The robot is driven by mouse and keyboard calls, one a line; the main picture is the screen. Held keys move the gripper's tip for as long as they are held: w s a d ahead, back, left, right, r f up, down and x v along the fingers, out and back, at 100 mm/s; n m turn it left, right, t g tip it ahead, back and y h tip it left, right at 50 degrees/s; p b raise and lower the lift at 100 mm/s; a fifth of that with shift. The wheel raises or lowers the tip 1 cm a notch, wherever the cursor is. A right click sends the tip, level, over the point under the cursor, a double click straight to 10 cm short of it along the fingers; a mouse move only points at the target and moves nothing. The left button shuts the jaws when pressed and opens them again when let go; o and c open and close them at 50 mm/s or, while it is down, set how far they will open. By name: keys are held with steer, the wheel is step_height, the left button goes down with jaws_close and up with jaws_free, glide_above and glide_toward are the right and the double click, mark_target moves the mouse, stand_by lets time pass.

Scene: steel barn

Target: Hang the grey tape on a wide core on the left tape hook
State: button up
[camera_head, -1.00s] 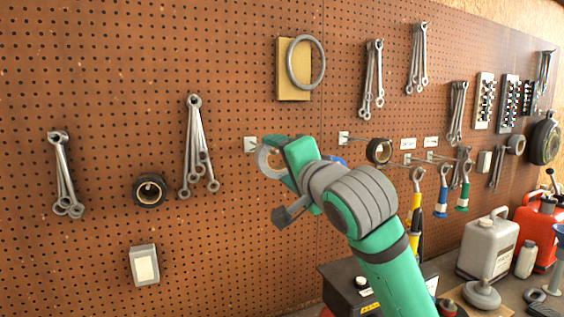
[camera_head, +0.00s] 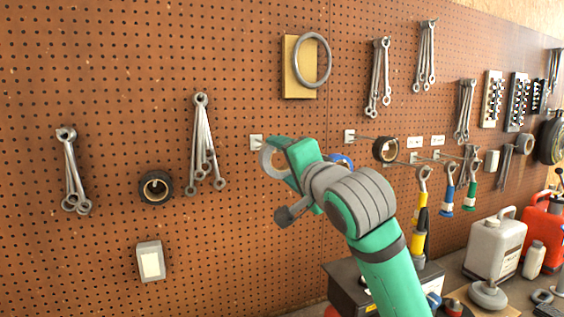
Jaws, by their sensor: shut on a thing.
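My gripper (camera_head: 283,160) is shut on the grey tape (camera_head: 268,160), a pale grey ring with a wide open core. The tape stands roughly upright in front of the pegboard, its right part covered by my jaws. A hook with a small pale plate (camera_head: 256,141), the leftmost of the tape hooks in view, is just above and behind the tape's upper left rim. Its peg is mostly hidden by the tape and my gripper. I cannot tell whether the peg passes through the core.
Something blue (camera_head: 342,161) shows partly behind my gripper. Wrenches (camera_head: 203,145) hang to the left. A dark box (camera_head: 345,285) stands below my arm.

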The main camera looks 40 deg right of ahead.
steer(key=o, duration=1.2)
steer(key=shift+c, duration=0.2)
steer(key=shift+s+d, duration=0.1)
steer(key=shift+s, duration=0.1)
steer(key=v, duration=1)
steer(key=shift+s, duration=0.25)
